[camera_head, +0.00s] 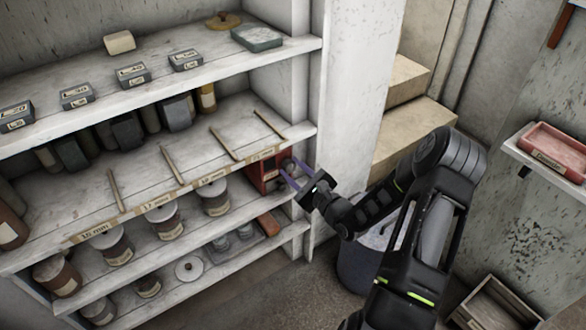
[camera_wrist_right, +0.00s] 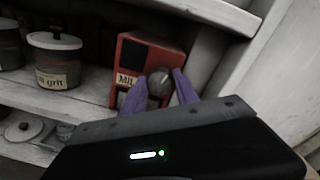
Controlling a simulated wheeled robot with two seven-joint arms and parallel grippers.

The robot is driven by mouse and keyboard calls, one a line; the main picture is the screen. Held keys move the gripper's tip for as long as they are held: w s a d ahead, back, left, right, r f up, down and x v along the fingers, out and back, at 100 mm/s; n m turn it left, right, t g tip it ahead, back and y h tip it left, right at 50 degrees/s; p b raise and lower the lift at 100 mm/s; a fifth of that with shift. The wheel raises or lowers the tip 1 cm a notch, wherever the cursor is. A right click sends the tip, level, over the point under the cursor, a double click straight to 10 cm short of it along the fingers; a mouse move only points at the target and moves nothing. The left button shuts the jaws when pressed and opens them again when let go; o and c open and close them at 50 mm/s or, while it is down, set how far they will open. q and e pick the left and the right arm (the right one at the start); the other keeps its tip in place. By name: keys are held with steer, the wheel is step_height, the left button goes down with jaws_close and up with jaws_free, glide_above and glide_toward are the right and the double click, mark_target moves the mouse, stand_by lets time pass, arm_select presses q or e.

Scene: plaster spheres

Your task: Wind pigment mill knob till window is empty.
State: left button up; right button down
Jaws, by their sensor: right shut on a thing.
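The pigment mill (camera_head: 262,172) is a red box on the middle shelf, near the right end of the shelf unit. It also shows in the right wrist view (camera_wrist_right: 133,60), with a white label that starts "MIL". Its round grey knob (camera_wrist_right: 160,83) is on the face toward me. My right gripper (camera_head: 289,170) has purple fingers and is shut on the knob, with one finger on each side. In the right wrist view the fingers (camera_wrist_right: 157,90) flank the knob. My left gripper is not in view.
Lidded pots, one marked grit (camera_wrist_right: 57,60), stand left of the mill. The shelf (camera_head: 160,165) above holds several thin sticks. The white upright (camera_head: 350,90) is close on the right. A red tray (camera_head: 552,150) sits on a right-hand wall shelf.

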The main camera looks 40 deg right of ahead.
steer(key=c, duration=0.9)
jaws_free()
steer(key=shift+s+r+p, duration=0.1)
steer(key=shift+s+p, duration=0.25)
steer(key=shift+s, duration=3.55)
